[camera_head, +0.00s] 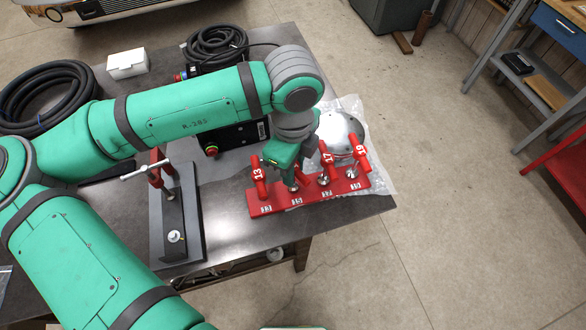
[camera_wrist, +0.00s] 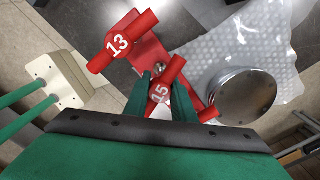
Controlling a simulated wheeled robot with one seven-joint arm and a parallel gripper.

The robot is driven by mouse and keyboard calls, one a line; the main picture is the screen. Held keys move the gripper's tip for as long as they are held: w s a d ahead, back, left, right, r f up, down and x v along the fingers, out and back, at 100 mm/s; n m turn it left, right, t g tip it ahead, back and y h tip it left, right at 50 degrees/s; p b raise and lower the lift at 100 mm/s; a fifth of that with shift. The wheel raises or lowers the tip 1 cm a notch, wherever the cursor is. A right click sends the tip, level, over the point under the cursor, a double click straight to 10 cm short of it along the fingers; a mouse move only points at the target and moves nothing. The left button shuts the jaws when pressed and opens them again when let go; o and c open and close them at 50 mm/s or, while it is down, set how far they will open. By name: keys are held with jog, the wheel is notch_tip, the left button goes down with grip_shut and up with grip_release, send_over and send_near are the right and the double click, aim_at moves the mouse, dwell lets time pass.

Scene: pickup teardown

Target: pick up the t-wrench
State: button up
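A red rack (camera_head: 283,206) stands near the table's front right corner and holds several red-handled T-wrenches. The T-wrench marked 13 (camera_head: 259,175) is at its left end; it also shows in the wrist view (camera_wrist: 117,45). The ones marked 17 (camera_head: 327,157) and 19 (camera_head: 361,150) stand to the right. My gripper (camera_wrist: 163,85) is over the T-wrench marked 15 (camera_wrist: 161,94), with one green finger on each side of its handle. The fingers look apart, and I see no clear grip. In the head view my gripper (camera_head: 293,165) hides most of wrench 15.
A rounded metal part (camera_head: 341,130) lies on bubble wrap (camera_head: 379,176) just behind the rack. A black fixture (camera_head: 187,240) with a silver cross bar stands left of the rack. Coiled black hoses (camera_head: 75,92) and a white box (camera_head: 126,64) lie further back.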

grip_shut()
jog(key=shift+r, duration=0.1)
notch_tip(320, 180, up, 10)
jog(key=shift+f, duration=0.1)
grip_release()
grip_shut()
